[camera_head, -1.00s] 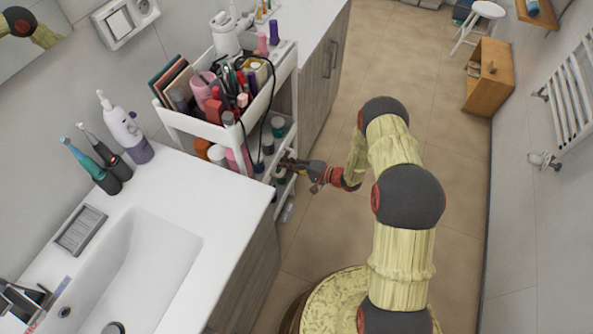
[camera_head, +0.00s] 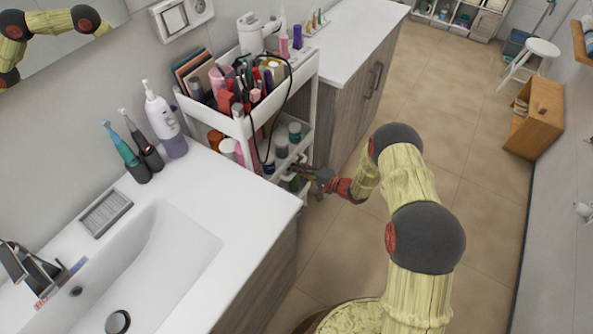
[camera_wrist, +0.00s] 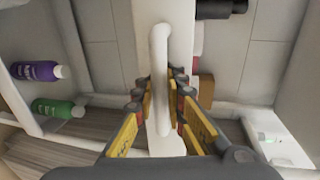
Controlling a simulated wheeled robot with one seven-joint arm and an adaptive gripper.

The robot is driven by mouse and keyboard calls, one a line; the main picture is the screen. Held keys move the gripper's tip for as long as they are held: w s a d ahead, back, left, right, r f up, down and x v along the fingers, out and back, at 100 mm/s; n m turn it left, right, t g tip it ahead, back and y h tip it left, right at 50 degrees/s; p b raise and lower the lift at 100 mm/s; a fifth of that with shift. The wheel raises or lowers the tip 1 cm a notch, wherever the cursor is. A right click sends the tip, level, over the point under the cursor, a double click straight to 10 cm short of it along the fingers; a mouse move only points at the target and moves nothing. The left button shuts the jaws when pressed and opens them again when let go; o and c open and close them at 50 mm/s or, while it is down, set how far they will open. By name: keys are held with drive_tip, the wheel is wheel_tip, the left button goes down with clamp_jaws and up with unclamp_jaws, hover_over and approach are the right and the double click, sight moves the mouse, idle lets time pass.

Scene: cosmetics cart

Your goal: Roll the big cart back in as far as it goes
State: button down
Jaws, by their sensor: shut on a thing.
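The big cart (camera_head: 238,124) is a white tiered trolley full of cosmetics, standing in the gap between the sink cabinet and the cabinet behind it. My gripper (camera_head: 310,176) is at the cart's front, low down, level with a lower shelf. In the wrist view, my gripper (camera_wrist: 162,98) is shut on the cart's white upright handle bar (camera_wrist: 161,45), with a finger on each side. The cart's lowest part and wheels are mostly hidden by the sink counter and my gripper.
The white sink counter (camera_head: 235,222) borders the cart on the near side. The far cabinet (camera_head: 345,106) borders it on the other side. A wooden box (camera_head: 535,115) and a white stool (camera_head: 540,48) stand well off to the right. The tiled floor (camera_head: 455,98) between is clear.

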drive_tip(key=shift+r, duration=0.15)
drive_tip(key=c, duration=1.8)
unclamp_jaws()
drive_tip(key=shift+c, duration=0.2)
drive_tip(key=shift+d, duration=0.1)
drive_tip(key=v, duration=1.1)
drive_tip(key=shift+s+d, duration=0.3)
